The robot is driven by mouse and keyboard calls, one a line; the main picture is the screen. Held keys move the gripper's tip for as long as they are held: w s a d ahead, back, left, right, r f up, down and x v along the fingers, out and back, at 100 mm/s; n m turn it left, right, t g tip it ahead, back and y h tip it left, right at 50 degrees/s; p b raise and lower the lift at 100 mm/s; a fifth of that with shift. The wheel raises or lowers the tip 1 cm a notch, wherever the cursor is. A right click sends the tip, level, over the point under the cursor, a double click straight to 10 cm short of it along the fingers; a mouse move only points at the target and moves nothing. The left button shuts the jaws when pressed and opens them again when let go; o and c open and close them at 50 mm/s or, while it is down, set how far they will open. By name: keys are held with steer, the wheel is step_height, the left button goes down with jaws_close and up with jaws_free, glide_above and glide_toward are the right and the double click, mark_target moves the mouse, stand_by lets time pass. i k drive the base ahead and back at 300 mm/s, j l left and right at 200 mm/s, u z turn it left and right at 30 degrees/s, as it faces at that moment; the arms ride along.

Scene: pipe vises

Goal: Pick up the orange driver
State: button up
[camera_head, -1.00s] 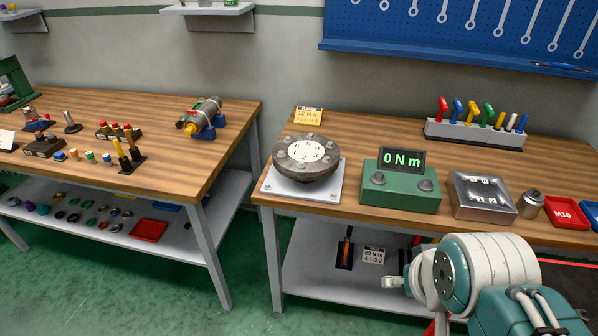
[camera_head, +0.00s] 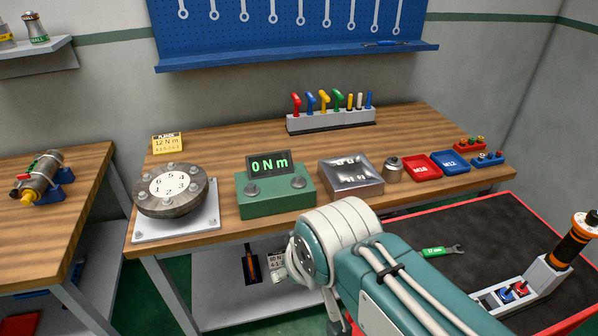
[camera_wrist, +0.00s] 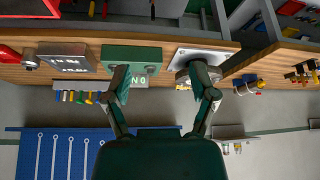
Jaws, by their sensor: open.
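An orange and black driver-like tool (camera_head: 572,240) stands tilted in a grey holder at the far right of the head view. A second, slim orange-handled tool (camera_head: 251,266) stands in a black holder on the shelf under the bench. I cannot tell for sure which is the orange driver. My gripper (camera_wrist: 159,72) is open and empty in the wrist view, its two fingers spread, with the bench beyond them upside down. It is not clearly visible in the head view, where my arm hides part of the lower shelf.
The bench (camera_head: 420,125) carries a flange fixture (camera_head: 171,190), a green torque display (camera_head: 275,192), a metal tray (camera_head: 350,188) and a rack of coloured keys (camera_head: 331,121). A black red-edged mat (camera_head: 480,222) at right holds a green wrench (camera_head: 440,251). Another bench (camera_head: 60,235) stands left.

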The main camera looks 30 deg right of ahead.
mark_target(581, 234)
steer(key=j+z, duration=0.25)
steer(key=z, duration=0.15)
steer(key=k+j+z, duration=0.1)
steer(key=j+z, duration=0.15)
steer(key=z, duration=0.15)
steer(key=k+j+z, duration=0.1)
steer(key=j+z, duration=0.15)
steer(key=z, duration=0.55)
steer(key=i+l+z, duration=0.1)
steer(key=z, duration=0.35)
steer(key=i+z, duration=0.25)
steer(key=z, duration=0.15)
steer(key=i+z, duration=0.2)
steer(key=z, duration=0.25)
steer(key=k+j+z, duration=0.1)
steer(key=j+z, duration=0.4)
steer(key=j, duration=0.3)
